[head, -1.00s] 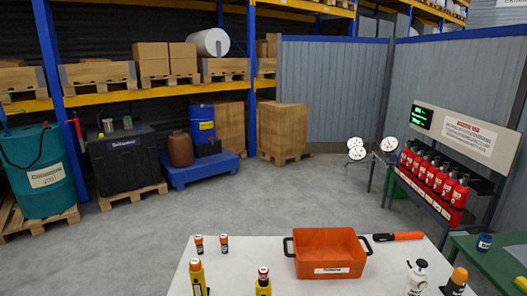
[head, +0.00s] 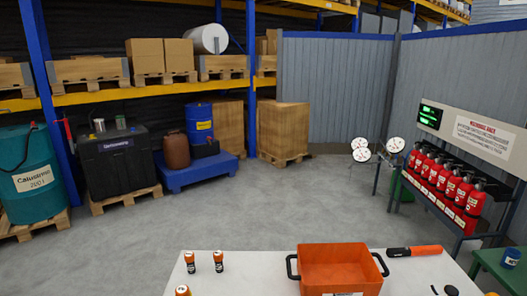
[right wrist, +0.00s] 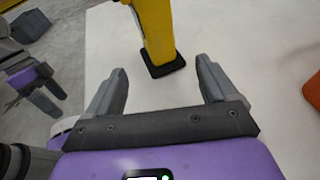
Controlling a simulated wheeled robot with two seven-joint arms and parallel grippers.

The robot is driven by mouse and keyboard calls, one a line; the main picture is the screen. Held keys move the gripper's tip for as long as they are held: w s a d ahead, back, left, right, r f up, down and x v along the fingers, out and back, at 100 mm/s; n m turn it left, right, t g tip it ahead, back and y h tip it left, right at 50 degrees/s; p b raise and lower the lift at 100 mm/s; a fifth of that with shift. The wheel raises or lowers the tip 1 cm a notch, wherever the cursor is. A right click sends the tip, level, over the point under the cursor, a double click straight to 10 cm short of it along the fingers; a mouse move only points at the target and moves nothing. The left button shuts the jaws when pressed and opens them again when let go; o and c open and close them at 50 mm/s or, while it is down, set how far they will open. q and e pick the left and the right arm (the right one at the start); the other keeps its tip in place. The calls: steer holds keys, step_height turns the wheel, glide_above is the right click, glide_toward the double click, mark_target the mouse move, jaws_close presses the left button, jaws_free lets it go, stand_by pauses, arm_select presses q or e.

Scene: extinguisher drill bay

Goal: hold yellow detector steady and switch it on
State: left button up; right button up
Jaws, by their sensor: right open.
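In the right wrist view a yellow device (right wrist: 158,30) with a black foot stands on the white table; its upper part is cut off by the top edge. I take it for the yellow detector; its switch is not visible. My right gripper (right wrist: 162,80) is open, with the device's black foot just beyond and between its fingertips, not gripped. My left gripper (right wrist: 45,95) shows at the left of that view, its two fingers apart and empty, away from the device.
An orange bin (head: 340,270) with black handles sits on the white table (head: 250,270). Two small orange-and-black cylinders (head: 204,262) stand to its left. An orange-and-black tool (head: 413,251) lies right of it. Red extinguishers (head: 447,185) line a rack at right.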

steer(key=b+x, duration=0.2)
steer(key=x, duration=0.5)
steer(key=shift+s+a+f+b, duration=0.1)
steer(key=shift+s+f+b, duration=0.05)
steer(key=shift+b, duration=0.15)
arm_select(q)
steer(key=shift+s+f+b, duration=0.15)
steer(key=shift+f+b, duration=0.2)
steer(key=shift+f, duration=1.35)
arm_select(e)
steer(key=shift+x, duration=0.95)
steer(key=c, duration=1.2)
arm_select(q)
jaws_close()
